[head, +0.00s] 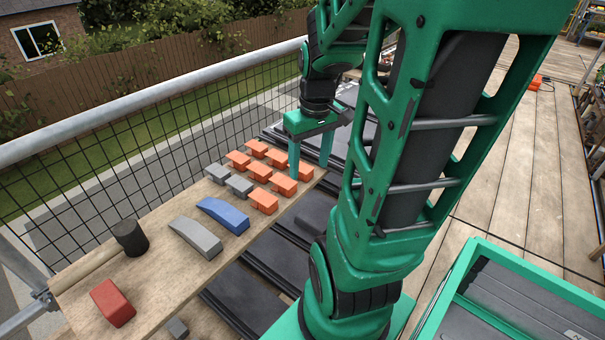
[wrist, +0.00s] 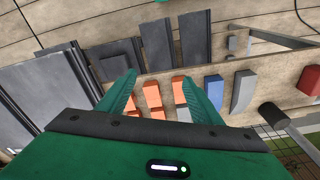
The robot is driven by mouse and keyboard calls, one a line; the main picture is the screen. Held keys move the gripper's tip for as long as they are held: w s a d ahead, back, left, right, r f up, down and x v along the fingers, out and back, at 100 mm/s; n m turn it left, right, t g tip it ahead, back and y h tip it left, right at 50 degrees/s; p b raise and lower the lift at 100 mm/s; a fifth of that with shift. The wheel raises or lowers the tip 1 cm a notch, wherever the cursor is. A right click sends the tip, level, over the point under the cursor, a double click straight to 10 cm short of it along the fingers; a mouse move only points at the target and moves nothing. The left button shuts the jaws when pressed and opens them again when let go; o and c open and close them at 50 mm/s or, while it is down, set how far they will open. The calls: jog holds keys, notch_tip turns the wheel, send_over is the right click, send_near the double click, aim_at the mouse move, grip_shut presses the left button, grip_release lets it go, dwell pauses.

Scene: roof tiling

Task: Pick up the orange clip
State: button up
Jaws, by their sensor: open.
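Several orange clips (head: 263,202) stand in rows on a wooden plank in the head view. My gripper (head: 310,171) is open above the far right end of the plank, near the end clip (head: 306,172) of the back row. In the wrist view my gripper (wrist: 160,78) has its two green fingers spread, with orange clips (wrist: 152,89) showing between and below them. No clip is held. The gripper's body hides part of the rows in the wrist view, and I cannot tell the exact height above the clips.
The plank (head: 165,263) also bears two grey clips (head: 239,185), a blue block (head: 223,214), a grey block (head: 195,236), a red block (head: 112,303) and a black-headed mallet (head: 130,238). A mesh railing (head: 150,118) runs behind. Dark tiles (head: 278,262) lie in front.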

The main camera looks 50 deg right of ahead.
jog(key=w+d+f+n+t, duration=0.2)
jog(key=w+d+f, duration=0.15)
jog(key=d, duration=0.35)
jog(key=w+d+f+n+t, duration=0.1)
jog(key=w+d+f+n, duration=0.15)
jog(key=w+d, duration=0.35)
send_over(307, 169)
jog(key=s, duration=0.2)
jog(key=shift+m+y, duration=0.25)
jog(key=shift+y, duration=0.15)
jog(key=f, duration=0.5)
jog(key=shift+s+d+f, duration=0.1)
jog(key=shift+s, duration=0.1)
jog(key=shift+x, duration=2.95)
jog(key=c, duration=1.4)
